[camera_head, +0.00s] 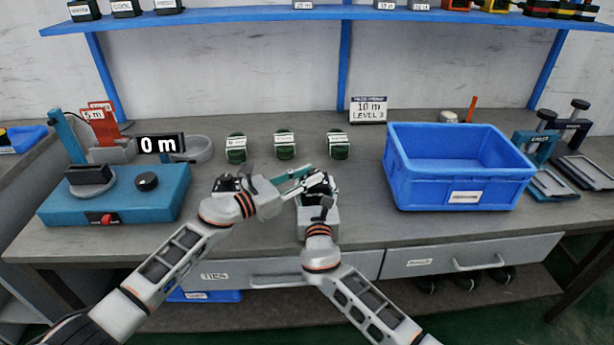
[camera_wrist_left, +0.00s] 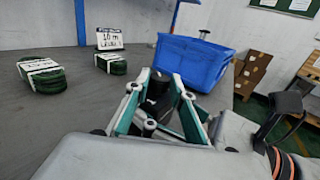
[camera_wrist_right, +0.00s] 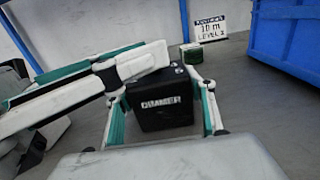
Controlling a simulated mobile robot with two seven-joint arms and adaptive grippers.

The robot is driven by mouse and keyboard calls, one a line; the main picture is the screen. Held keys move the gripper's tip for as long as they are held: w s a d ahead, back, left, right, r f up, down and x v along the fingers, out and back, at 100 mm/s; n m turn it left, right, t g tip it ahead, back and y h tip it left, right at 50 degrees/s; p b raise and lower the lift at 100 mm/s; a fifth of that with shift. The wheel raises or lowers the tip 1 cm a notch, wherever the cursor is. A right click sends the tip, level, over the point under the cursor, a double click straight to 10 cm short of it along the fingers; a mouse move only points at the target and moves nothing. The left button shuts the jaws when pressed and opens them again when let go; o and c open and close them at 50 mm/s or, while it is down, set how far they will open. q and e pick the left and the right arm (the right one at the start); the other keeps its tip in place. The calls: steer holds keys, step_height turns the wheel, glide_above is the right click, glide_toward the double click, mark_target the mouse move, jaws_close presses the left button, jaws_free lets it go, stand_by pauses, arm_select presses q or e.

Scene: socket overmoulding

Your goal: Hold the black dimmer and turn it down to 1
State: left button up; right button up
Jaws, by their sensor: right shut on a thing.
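The black dimmer (camera_wrist_right: 165,102), a box with a white label, stands between the fingers of my right gripper (camera_wrist_right: 160,115) in the right wrist view. My right gripper (camera_head: 318,182) is shut on it above the bench in the head view. My left gripper (camera_head: 292,178) reaches in from the left at the dimmer's top. Its fingers cross over the dimmer's upper edge in the right wrist view and partly hide the top. In the left wrist view a dark part of the dimmer (camera_wrist_left: 158,88) shows between the slightly parted left fingers (camera_wrist_left: 162,78). The dial setting cannot be read.
A blue bin (camera_head: 458,178) stands right of the grippers. A teal machine (camera_head: 115,198) with a "0 m" display (camera_head: 161,145) is at left. A blue shelf (camera_head: 250,14) runs above.

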arm_select(q)
steer(key=c, duration=0.3)
steer(key=shift+f+n+t+y, duration=0.15)
steer(key=shift+n+t+y, duration=0.15)
steer(key=shift+s+t, duration=0.1)
steer(key=shift+t, duration=0.2)
steer(key=shift+n+t+y, duration=0.3)
steer(key=shift+n, duration=0.1)
steer(key=o, duration=1.1)
steer(key=shift+o, duration=0.2)
